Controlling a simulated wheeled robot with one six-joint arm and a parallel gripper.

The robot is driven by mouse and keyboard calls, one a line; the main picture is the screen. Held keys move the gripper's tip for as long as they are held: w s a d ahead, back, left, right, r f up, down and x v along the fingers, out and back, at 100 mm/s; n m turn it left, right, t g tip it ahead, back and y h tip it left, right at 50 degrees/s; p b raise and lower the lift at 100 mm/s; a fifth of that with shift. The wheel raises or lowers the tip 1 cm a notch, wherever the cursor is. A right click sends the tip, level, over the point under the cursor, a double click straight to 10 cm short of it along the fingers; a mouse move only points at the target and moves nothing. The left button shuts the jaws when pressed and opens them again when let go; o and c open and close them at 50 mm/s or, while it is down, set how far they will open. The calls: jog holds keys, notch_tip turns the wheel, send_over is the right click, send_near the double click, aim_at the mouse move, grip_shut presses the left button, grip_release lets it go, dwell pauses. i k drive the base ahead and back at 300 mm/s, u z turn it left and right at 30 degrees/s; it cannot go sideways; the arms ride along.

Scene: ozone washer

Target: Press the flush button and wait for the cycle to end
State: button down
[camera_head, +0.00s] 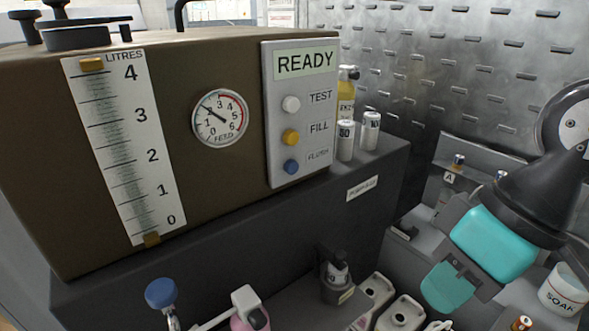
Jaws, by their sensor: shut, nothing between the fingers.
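The brown ozone washer (40,170) stands on a dark base at the left. Its grey control panel (275,120) has a display (305,63) reading READY. Below it are a white TEST button (291,104), a yellow FILL button (290,137) and a blue FLUSH button (291,166). The flush button is the lowest and is uncovered. My gripper (447,288), teal and dark, is shut and empty at the lower right. It is well right of the panel and lower in the picture, touching no button.
Small labelled vials (345,140) and a yellow bottle (348,95) stand just right of the panel. A blue knob (160,293), a dark-capped bottle (337,270) and white containers (402,314) are in front. A SOAK cup (565,290) is at far right.

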aim_at(291, 167)
jog(key=z, duration=2.3)
jog(key=k, duration=1.35)
jog(key=u, duration=2.3)
